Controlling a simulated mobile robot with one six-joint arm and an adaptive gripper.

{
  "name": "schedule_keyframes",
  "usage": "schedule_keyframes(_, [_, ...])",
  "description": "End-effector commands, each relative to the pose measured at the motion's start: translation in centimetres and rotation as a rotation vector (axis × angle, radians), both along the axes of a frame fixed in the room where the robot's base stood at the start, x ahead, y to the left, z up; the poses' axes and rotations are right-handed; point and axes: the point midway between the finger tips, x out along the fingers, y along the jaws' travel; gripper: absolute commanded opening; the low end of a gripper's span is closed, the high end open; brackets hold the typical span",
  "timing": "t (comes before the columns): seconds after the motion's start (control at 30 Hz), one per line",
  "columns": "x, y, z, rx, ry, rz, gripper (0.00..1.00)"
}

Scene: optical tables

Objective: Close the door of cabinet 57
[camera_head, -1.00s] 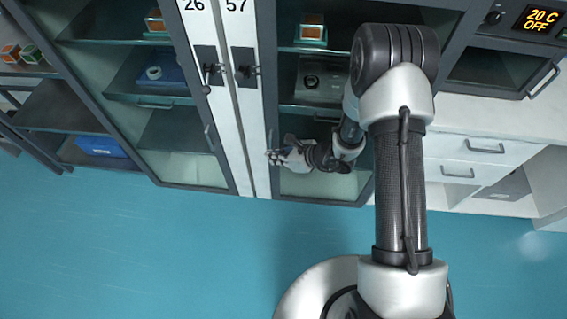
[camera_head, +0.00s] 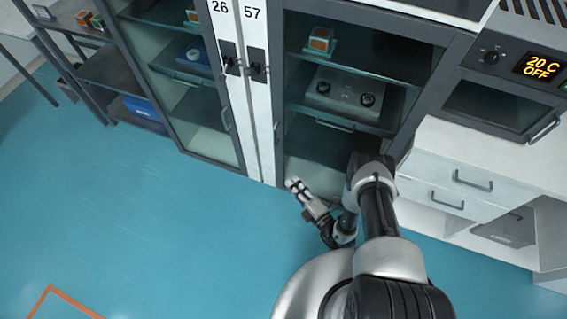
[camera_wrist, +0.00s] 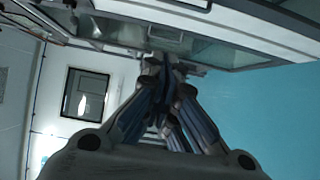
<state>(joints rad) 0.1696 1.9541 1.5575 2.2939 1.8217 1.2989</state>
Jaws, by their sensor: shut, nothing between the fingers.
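Cabinet 57 (camera_head: 330,68) stands right of the white post marked 57 (camera_head: 253,60). Its dark-framed glass door has a slim upright handle (camera_head: 276,131) near the left edge. The door looks about flush with the front; I cannot tell whether it is fully shut. My gripper (camera_head: 292,184) is shut and empty, low in front of the door's bottom edge, and it looks apart from the door in the head view. In the wrist view the fingers of my gripper (camera_wrist: 163,62) come together below a pale cabinet edge; any contact there is unclear.
Cabinet 26 (camera_head: 195,128) is on the left, with its glass door shut. White drawers (camera_head: 440,190) stand at right. The blue floor (camera_head: 150,220) at left is clear.

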Motion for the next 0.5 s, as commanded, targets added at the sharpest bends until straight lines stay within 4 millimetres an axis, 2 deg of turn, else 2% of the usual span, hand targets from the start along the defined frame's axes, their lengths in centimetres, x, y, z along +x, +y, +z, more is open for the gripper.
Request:
schedule_keyframes(0.17, [1.8, 1.5, 0.0, -0.001, -0.006, 0.006, 0.00])
schedule_keyframes(0.5, [7.5, 5.8, -0.1, -0.002, -0.006, 0.006, 0.00])
